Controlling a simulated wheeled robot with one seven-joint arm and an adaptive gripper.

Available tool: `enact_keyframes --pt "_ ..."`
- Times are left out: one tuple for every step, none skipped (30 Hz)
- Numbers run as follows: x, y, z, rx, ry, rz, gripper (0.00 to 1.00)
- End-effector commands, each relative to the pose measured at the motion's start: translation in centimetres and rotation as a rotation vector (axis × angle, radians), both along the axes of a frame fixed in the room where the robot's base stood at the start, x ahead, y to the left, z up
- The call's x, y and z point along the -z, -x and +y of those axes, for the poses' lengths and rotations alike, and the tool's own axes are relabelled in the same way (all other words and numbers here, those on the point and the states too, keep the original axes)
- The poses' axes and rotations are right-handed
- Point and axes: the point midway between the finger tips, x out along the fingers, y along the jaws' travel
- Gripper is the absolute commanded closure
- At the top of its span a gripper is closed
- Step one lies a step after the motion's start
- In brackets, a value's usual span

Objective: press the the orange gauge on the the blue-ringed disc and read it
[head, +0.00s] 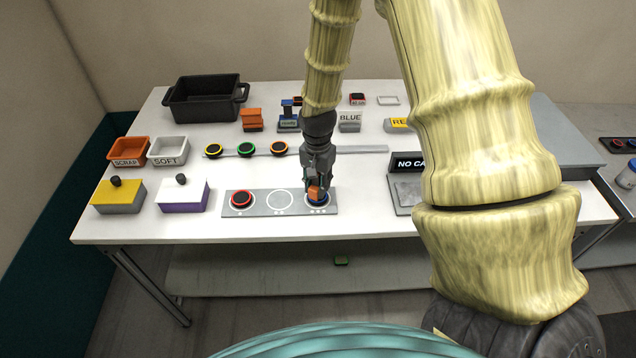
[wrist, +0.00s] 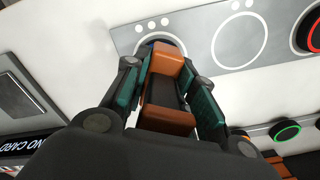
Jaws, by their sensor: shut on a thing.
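My gripper (head: 317,180) is shut on the orange gauge (head: 314,193) above the right end of the grey plate. In the wrist view the orange and black gauge (wrist: 168,92) sits between the teal-padded fingers of my gripper (wrist: 170,85). The blue-ringed disc (head: 322,203) lies on the plate's right spot, mostly hidden under the gauge. A bit of its blue rim shows in the wrist view (wrist: 150,42). The gauge is over the disc; whether they touch I cannot tell. The gauge's reading is not visible.
The grey plate (head: 262,211) has an empty middle circle and a red-ringed disc (head: 242,199) at left. Behind is a rail with yellow-, green- and orange-ringed discs (head: 246,149). Yellow (head: 119,196) and purple-white boxes (head: 183,195) stand left. A "NO CARD" device (head: 405,182) stands close right.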

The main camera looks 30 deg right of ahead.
Motion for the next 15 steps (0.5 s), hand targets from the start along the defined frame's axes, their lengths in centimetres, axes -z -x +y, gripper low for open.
enact_keyframes --pt "0.1 0.1 0.0 0.0 0.0 0.002 0.93" --pt "0.1 0.1 0.0 0.0 0.0 0.002 0.93" --pt "0.1 0.1 0.0 0.0 0.0 0.002 0.93" --pt "0.1 0.1 0.0 0.0 0.0 0.002 0.93" --pt "0.0 0.1 0.0 0.0 0.0 0.002 0.93" --pt "-0.1 0.1 0.0 0.0 0.0 0.002 0.93" --pt "-0.2 0.1 0.0 0.0 0.0 0.002 0.93" --pt "-0.3 0.1 0.0 0.0 0.0 0.002 0.93" --pt "-0.5 0.1 0.0 0.0 0.0 0.001 0.93" --pt "-0.7 0.1 0.0 0.0 0.0 0.001 0.93" --pt "-0.9 0.1 0.0 0.0 0.0 0.001 0.93" --pt "-1.2 0.1 0.0 0.0 0.0 0.001 0.93" --pt "-1.4 0.1 0.0 0.0 0.0 0.001 0.93" --pt "-1.6 0.1 0.0 0.0 0.0 0.001 0.93" --pt "-1.8 0.1 0.0 0.0 0.0 0.001 0.93"
